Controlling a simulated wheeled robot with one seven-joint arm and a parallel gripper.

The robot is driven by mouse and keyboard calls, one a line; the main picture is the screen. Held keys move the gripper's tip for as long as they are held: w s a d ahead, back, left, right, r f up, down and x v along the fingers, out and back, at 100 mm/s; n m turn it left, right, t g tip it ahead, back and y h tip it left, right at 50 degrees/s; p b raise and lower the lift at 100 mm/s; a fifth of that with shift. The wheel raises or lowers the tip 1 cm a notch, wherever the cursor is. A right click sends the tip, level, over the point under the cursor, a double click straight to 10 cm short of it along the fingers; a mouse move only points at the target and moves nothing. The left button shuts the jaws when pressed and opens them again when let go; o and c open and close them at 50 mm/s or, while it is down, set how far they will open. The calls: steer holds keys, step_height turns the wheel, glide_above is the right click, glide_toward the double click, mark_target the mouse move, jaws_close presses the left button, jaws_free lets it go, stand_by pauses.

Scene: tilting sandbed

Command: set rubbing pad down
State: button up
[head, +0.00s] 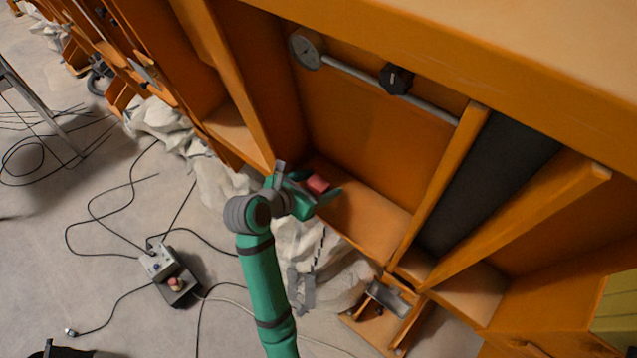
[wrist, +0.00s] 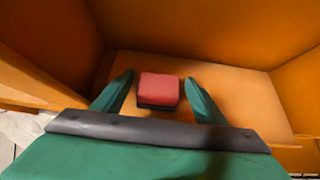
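The rubbing pad is a small block with a red top and a black lower layer. In the wrist view the pad (wrist: 158,88) shows between the two green fingers of my gripper (wrist: 159,78), with a narrow orange gap on each side. The gripper looks open around it. In the head view the pad (head: 317,184) is between the fingers of my gripper (head: 316,186), over the floor of an open orange compartment (head: 375,222). The pad appears to rest on that floor, but its underside is hidden.
Orange walls enclose the compartment. Above it runs a grey bar (head: 352,72) with a black knob (head: 396,79). A dark panel (head: 485,180) lies to the right. A control box (head: 168,270) and cables lie on the floor at left, near crumpled pale sheeting (head: 330,265).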

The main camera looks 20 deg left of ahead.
steer(key=shift+r, duration=0.25)
steer(key=v, duration=1.1)
steer(key=shift+s+a+r, duration=0.15)
steer(key=shift+s, duration=0.2)
